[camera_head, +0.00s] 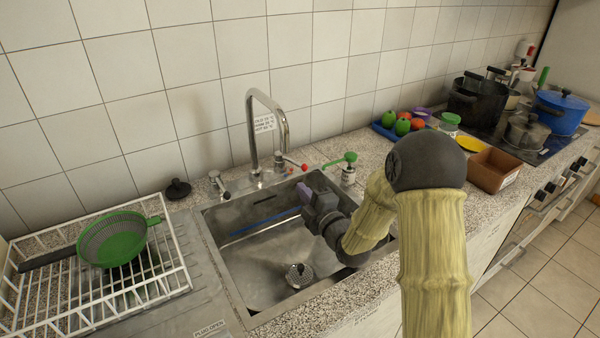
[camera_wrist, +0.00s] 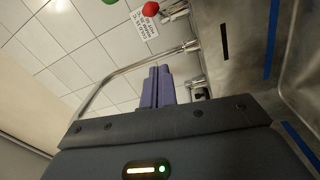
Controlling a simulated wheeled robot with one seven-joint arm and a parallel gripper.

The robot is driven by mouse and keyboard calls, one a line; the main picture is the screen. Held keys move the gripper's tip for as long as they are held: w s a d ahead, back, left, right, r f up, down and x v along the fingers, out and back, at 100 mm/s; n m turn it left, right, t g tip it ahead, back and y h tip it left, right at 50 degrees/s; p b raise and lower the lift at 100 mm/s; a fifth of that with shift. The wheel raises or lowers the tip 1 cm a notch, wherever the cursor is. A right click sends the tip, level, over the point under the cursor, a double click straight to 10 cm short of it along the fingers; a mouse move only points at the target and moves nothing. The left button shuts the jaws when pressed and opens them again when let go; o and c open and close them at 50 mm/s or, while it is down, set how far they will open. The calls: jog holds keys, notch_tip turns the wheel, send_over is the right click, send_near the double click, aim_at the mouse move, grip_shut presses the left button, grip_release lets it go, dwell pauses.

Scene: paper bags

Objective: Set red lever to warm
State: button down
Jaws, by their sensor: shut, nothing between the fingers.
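The red lever (camera_head: 304,167) is a short metal arm with a red ball tip, on the right side of the tap base behind the sink; it points to the right. Its red ball (camera_wrist: 150,8) also shows at the top of the wrist view. A label (camera_head: 265,124) with small text about cold, warm and hot hangs by the tap; it shows in the wrist view (camera_wrist: 143,23) too. My gripper (camera_head: 303,192) has purple fingers, shut and empty, over the sink just in front of and below the lever, apart from it. The fingers (camera_wrist: 158,86) point up in the wrist view.
The steel spout (camera_head: 283,125) arches above the sink (camera_head: 225,245). A second valve (camera_head: 217,184) stands at the left. A green-topped soap dispenser (camera_head: 348,168) stands right of the lever, close to my arm. A dish rack (camera_head: 180,262) with a green colander (camera_head: 112,238) is at left.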

aim_at(291, 160)
jog(key=w+a+p, duration=0.1)
jog(key=w+p, duration=0.1)
jog(key=w, duration=0.7)
jog(key=shift+a+p, duration=0.35)
jog(key=shift+p, duration=0.05)
jog(key=shift+w+a+f, duration=0.1)
